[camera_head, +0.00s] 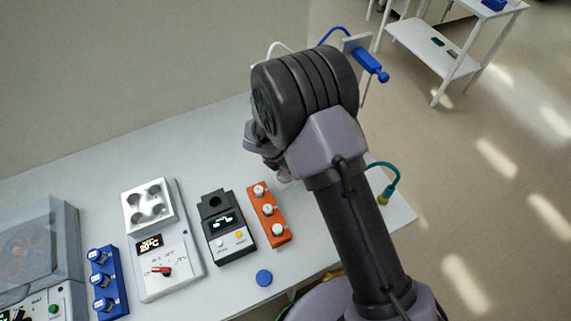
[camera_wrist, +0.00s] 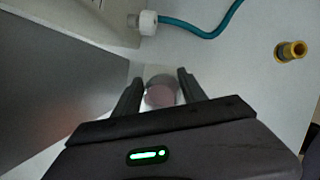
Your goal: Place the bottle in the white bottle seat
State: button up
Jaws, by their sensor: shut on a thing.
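My gripper (camera_wrist: 159,84) is shut on the bottle (camera_wrist: 160,93), a round, clear-looking piece with a pinkish inside, seen nearly end-on between the two fingers in the wrist view. A small pale square edge (camera_wrist: 158,71) shows just behind the bottle; it may be the white bottle seat, but most of it is hidden. I cannot tell whether the bottle touches it. In the camera_head view my arm covers the gripper's fingers and the bottle, and I cannot make out the seat there.
On the bench stand an orange rack (camera_head: 268,216), a black device (camera_head: 228,228), a white heater block unit (camera_head: 165,255) and a blue rack (camera_head: 106,283).

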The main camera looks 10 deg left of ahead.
jog(key=shift+a, duration=0.15)
jog(key=o, duration=1.5)
jog(key=shift+f, duration=0.1)
